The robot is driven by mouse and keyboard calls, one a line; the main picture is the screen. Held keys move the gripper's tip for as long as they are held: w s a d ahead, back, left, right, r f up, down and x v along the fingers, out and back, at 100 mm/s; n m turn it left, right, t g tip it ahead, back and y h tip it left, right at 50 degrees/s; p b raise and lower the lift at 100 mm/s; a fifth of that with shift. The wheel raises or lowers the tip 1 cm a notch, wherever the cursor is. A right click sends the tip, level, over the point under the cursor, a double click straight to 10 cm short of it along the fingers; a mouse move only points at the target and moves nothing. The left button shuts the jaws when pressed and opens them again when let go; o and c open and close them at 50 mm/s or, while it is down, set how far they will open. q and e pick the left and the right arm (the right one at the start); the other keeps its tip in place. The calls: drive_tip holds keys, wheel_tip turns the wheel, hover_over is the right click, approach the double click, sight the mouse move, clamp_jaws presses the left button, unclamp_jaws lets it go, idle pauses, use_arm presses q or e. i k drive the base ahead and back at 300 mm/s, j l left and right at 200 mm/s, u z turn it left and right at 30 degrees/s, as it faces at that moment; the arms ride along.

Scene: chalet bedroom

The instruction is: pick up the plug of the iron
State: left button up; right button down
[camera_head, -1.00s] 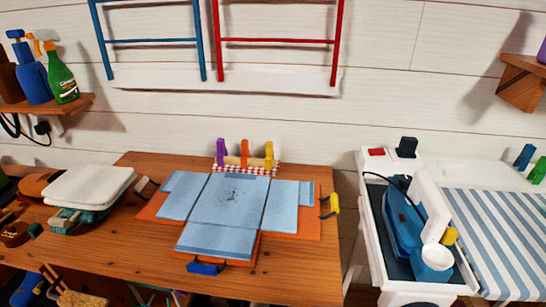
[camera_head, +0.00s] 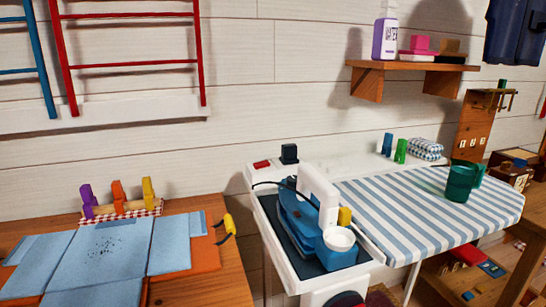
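A blue and white iron (camera_head: 297,212) rests on a dark pad on a white stand (camera_head: 277,248) at the left end of the ironing board. A thin black cord (camera_head: 268,183) arches from near the iron over the stand's left edge. A black block (camera_head: 289,153) stands upright at the stand's back, beside a red piece. I cannot tell whether this block is the iron's plug, and I cannot follow the cord to its end. Neither of my grippers is in view.
The striped ironing board (camera_head: 405,215) holds a green cup (camera_head: 459,183). A wooden table (camera_head: 215,278) with a blue folding board (camera_head: 100,251) stands left, a gap between. A shelf (camera_head: 410,66) hangs above.

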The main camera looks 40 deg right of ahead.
sight(289, 151)
drive_tip(key=z, duration=1.5)
drive_tip(key=i+l+u, duration=0.1)
drive_tip(key=l, duration=0.35)
drive_tip(key=i+l+u, duration=0.1)
drive_tip(key=l, duration=0.35)
